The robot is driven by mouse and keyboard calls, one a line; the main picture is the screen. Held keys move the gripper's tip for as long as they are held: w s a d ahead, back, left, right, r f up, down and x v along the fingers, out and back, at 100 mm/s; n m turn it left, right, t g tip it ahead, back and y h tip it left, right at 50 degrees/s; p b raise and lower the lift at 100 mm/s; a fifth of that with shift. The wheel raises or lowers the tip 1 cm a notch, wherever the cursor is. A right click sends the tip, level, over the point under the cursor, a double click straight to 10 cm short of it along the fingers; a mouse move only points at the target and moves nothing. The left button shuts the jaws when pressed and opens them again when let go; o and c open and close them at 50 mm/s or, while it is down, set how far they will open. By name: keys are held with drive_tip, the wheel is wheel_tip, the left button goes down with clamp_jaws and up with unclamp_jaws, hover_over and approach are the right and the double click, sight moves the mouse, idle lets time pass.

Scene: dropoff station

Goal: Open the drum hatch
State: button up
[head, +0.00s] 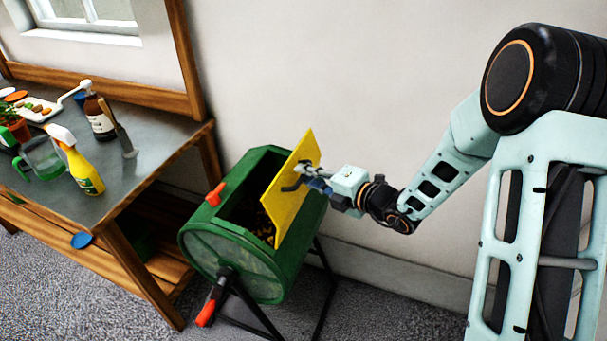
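A green drum (225,238) sits on a dark metal stand in the middle of the head view. Its yellow hatch (288,190) stands raised and tilted at the drum's right side, and the dark opening (250,205) shows, with brownish contents inside.
A workbench (160,140) at the left holds a yellow spray bottle (82,172), a brown bottle (98,120) and a white tray (40,108). A red-orange crank grip (206,313) sticks out at the drum's front, and a red knob (215,194) at its left. The wall is close behind.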

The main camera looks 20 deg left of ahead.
drive_tip(key=shift+w+a+f, duration=0.2)
drive_tip(key=shift+w+a, duration=0.1)
drive_tip(key=shift+a, duration=0.3)
clamp_jaws()
